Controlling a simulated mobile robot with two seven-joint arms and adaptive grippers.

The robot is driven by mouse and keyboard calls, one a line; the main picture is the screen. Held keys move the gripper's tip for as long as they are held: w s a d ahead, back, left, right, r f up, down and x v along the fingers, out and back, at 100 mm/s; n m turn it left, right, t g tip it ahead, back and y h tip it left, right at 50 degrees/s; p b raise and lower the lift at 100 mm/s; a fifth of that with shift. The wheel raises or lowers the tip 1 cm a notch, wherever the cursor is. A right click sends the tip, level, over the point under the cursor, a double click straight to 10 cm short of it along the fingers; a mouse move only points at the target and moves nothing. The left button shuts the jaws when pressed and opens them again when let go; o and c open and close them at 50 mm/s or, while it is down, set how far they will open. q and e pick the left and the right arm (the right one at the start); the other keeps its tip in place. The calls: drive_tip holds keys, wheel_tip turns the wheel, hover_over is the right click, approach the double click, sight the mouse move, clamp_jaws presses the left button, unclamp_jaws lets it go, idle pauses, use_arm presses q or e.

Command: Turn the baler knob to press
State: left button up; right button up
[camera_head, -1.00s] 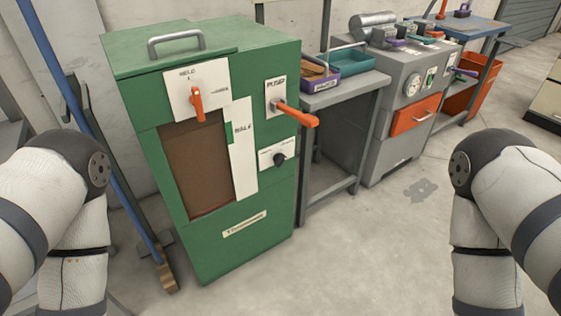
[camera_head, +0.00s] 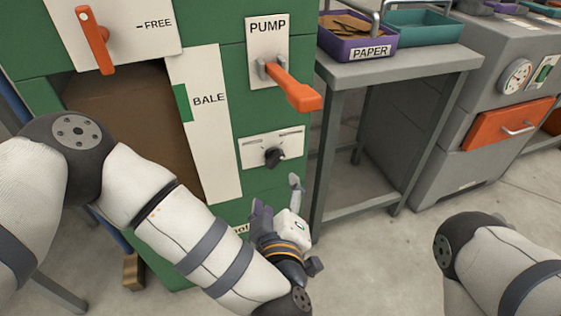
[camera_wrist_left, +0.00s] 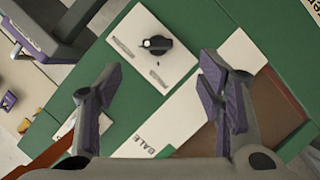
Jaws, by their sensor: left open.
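The black baler knob (camera_head: 274,156) sits on a white plate (camera_head: 258,143) on the front of the green baler (camera_head: 222,75). The plate's lettering is too blurred to read. In the left wrist view the knob (camera_wrist_left: 157,45) shows with a pale mark on it, beyond the fingers and between them. My left gripper (camera_head: 277,197) is open and empty, just below and in front of the knob, apart from it. In the left wrist view its two fingers (camera_wrist_left: 163,88) are spread wide. My right gripper is out of view; only my right arm shows at the lower right.
The orange pump lever (camera_head: 292,86) sticks out above the knob. An orange handle (camera_head: 95,40) is at the upper left, beside a white BALE strip (camera_head: 208,115). A grey table (camera_head: 405,65) with a purple PAPER tray (camera_head: 345,46) stands to the right. Floor between table and baler is narrow.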

sight(275, 162)
use_arm(q)
drive_tip(key=b+x, duration=0.1)
drive_tip(key=x, duration=0.2)
drive_tip(key=b+x, duration=0.1)
drive_tip(key=x, duration=0.3)
drive_tip(key=b+x, duration=0.1)
drive_tip(key=x, duration=0.3)
drive_tip(key=shift+w+a+r, duration=0.1)
drive_tip(key=shift+a+r, duration=0.2)
drive_tip(key=shift+w, duration=0.6)
drive_tip(key=c, duration=1.1)
drive_tip(key=shift+c, duration=0.2)
